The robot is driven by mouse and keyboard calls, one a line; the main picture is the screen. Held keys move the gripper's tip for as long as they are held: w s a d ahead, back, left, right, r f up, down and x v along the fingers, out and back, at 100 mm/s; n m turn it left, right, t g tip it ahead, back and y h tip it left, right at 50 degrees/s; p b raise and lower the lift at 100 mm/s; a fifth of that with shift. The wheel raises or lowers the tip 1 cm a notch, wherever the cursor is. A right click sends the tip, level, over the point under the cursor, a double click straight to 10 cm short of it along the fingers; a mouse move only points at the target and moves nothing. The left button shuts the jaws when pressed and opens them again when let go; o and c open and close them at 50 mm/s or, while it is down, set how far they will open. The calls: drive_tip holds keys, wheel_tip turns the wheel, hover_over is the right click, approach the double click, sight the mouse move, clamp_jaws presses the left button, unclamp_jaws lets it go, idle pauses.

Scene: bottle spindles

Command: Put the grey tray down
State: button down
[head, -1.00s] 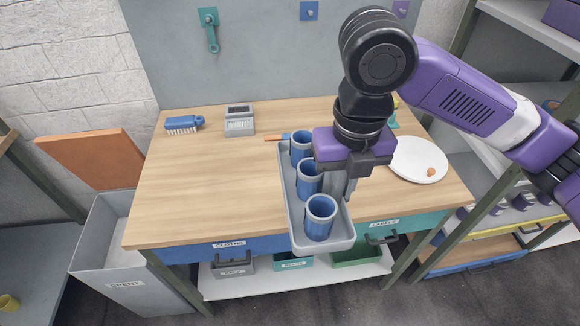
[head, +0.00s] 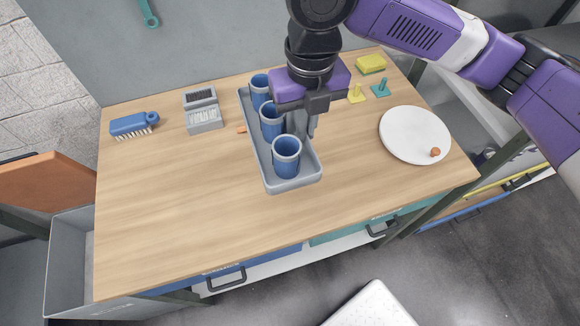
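The grey tray (head: 294,185) is over the middle of the wooden workbench and carries three blue cups (head: 286,160) in a row. All the cups stand upright in it. My gripper (head: 311,128) is at the tray's right side, with its fingers pointing down at the right wall. The fingers appear to straddle that wall, but the contact is partly hidden by the gripper body. I cannot tell whether the tray's underside touches the bench top.
A white plate (head: 415,133) with a small orange piece lies right. A blue brush (head: 134,124) and a grey holder (head: 203,112) stand left. A yellow sponge (head: 371,63) and small pegs are at the back. The bench front (head: 220,225) is clear.

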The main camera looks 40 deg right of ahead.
sight(304, 146)
wheel_tip(304, 146, down, 18)
drive_tip(key=shift+r+p, duration=0.25)
drive_tip(key=shift+p, duration=0.35)
drive_tip(key=shift+f, duration=0.15)
drive_tip(key=c, duration=1.6)
unclamp_jaws()
drive_tip(key=shift+c, duration=0.2)
wheel_tip(304, 146, up, 12)
drive_tip(key=shift+s+r+b, duration=0.1)
drive_tip(key=shift+r+b, duration=0.05)
drive_tip(key=shift+b, duration=0.25)
